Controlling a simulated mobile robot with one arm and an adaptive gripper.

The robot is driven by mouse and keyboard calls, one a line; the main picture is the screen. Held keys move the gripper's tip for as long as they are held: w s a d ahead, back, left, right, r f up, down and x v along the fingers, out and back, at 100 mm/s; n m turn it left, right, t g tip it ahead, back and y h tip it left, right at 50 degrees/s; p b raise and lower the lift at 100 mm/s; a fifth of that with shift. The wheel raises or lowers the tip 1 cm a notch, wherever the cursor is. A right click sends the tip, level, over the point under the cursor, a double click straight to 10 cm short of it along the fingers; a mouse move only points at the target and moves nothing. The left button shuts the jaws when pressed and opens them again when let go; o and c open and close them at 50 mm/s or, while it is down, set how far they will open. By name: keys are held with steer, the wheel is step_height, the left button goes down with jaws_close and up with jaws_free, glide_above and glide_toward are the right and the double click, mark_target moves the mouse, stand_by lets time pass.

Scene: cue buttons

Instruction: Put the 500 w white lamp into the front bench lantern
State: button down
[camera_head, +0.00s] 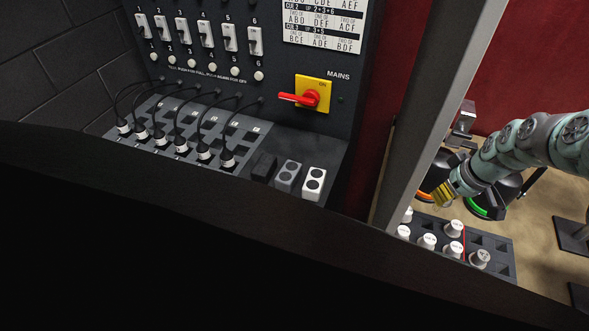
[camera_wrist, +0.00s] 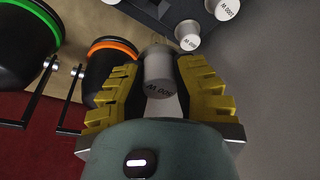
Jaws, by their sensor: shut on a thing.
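My gripper (camera_wrist: 160,85) has yellow fingers shut on a white lamp (camera_wrist: 158,72), whose upside-down label appears to read 500 W. In the head view my gripper (camera_head: 441,195) is at the right, above the lamp tray and beside the lanterns; the held lamp cannot be made out there. One black lantern has an orange ring (camera_wrist: 112,46) and another has a green ring (camera_wrist: 52,18). In the head view the green-ringed lantern (camera_head: 480,211) is right of my gripper, and the orange ring (camera_head: 424,196) is partly hidden. Which is the front bench lantern cannot be told.
A dark tray (camera_head: 503,268) with a red dividing line holds several white lamps below my gripper. A grey post (camera_head: 425,120) stands left of it. The switch panel (camera_head: 350,95) has a red mains handle (camera_head: 298,99) and several plugged cables.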

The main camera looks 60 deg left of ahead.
steer(key=shift+a+r+p+v, duration=0.1)
steer(key=shift+a+p+v, duration=0.15)
steer(key=shift+p+v, duration=0.8)
steer(key=shift+a+r+p+v, duration=0.1)
steer(key=shift+a+p+v, duration=0.1)
steer(key=shift+p+v, duration=0.9)
steer(key=shift+a+p+v, duration=0.25)
steer(key=shift+p+v, duration=0.8)
steer(key=shift+w, duration=0.15)
steer(key=shift+a, duration=0.1)
